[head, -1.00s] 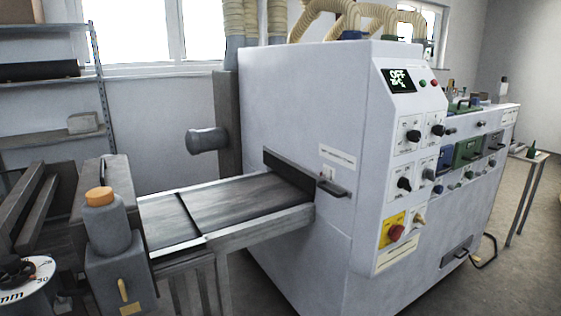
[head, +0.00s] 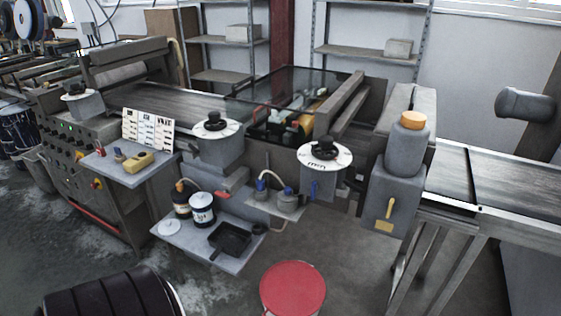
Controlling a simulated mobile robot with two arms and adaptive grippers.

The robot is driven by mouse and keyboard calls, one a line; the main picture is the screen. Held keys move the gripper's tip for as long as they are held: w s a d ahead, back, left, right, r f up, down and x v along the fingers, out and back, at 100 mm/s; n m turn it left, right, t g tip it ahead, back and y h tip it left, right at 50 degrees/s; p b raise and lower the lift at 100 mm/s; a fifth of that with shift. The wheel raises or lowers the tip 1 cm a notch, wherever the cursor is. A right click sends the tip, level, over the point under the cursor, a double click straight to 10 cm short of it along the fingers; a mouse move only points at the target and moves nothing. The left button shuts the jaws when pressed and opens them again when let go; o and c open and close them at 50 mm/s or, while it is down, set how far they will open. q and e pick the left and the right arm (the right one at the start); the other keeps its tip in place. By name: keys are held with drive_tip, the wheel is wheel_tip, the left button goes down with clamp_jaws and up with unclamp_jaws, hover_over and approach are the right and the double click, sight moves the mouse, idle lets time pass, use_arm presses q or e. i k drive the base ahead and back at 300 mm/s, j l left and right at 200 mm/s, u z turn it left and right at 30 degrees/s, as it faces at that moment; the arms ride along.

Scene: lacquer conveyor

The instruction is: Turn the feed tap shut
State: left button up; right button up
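No part is marked as the feed tap, and I cannot tell which of several small handles it is. A yellow lever (head: 390,207) sits on the front of a grey box (head: 393,190) under an orange-capped bottle (head: 408,145). Neither gripper shows in the head view.
A lower shelf (head: 215,250) holds cans and a black tray (head: 229,240). A red round top (head: 293,287) stands on the floor in front. A dark ribbed object (head: 110,295) fills the lower left. The conveyor (head: 510,185) runs off right. Some floor between is clear.

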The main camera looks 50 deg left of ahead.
sight(314, 186)
drive_tip(key=u, duration=1.3)
